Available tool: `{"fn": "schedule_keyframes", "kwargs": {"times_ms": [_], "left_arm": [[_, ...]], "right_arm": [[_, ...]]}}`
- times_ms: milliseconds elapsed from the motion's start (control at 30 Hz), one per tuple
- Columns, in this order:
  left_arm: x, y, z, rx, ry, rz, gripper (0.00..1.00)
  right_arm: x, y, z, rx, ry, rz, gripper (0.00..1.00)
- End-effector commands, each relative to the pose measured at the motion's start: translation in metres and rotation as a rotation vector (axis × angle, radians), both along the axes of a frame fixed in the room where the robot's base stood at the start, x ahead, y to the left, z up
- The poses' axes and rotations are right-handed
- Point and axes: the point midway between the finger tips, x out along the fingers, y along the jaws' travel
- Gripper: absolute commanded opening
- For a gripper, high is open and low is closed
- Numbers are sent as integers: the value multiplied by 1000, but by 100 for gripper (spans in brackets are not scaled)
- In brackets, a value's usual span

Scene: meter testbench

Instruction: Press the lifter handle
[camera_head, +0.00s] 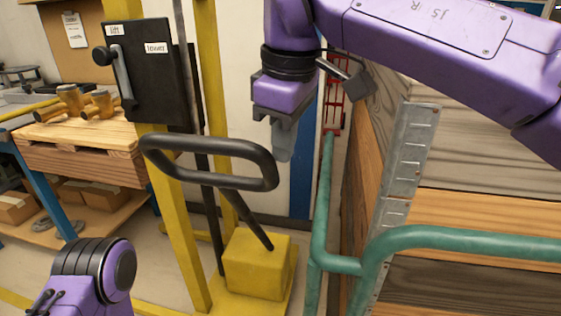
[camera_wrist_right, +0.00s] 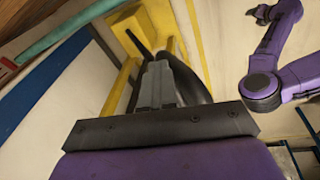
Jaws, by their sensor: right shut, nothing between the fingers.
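The lifter has a yellow frame (camera_head: 172,210) with a black control box (camera_head: 150,75) marked "lift" and "lower". A small grey lever handle (camera_head: 122,78) is on the box's left side. A large black loop handle (camera_head: 205,183) rises on a rod from the yellow base block (camera_head: 258,265). My right gripper (camera_head: 283,155) points down, shut and empty, by the right end of the loop handle. In the right wrist view its grey fingers (camera_wrist_right: 158,75) overlap the black handle (camera_wrist_right: 192,80); I cannot tell whether they touch. My left forearm shows at lower left, its gripper out of view.
A green rail (camera_head: 325,210) and a wooden crate wall (camera_head: 480,220) stand close on the right. A padlock-like grey piece (camera_head: 358,84) hangs by the right wrist. A wooden workbench (camera_head: 85,150) with brass fittings (camera_head: 75,100) is at left.

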Motion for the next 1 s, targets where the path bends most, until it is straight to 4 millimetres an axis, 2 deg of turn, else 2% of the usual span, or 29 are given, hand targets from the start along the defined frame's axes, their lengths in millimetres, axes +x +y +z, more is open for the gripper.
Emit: {"fn": "schedule_keyframes", "kwargs": {"times_ms": [33, 100, 233, 1000], "left_arm": [[0, 0, 7, 0, 0, 0, 60], [0, 0, 10, 0, 0, 0, 60], [0, 0, 13, 0, 0, 0, 60], [0, 0, 12, 0, 0, 0, 60]], "right_arm": [[-4, 3, 14, 2, 2, 6, 0], [-7, 3, 25, 2, 1, 8, 0], [-9, 3, 35, 3, 1, 8, 0], [-9, 1, 35, 1, 1, 4, 0]]}}
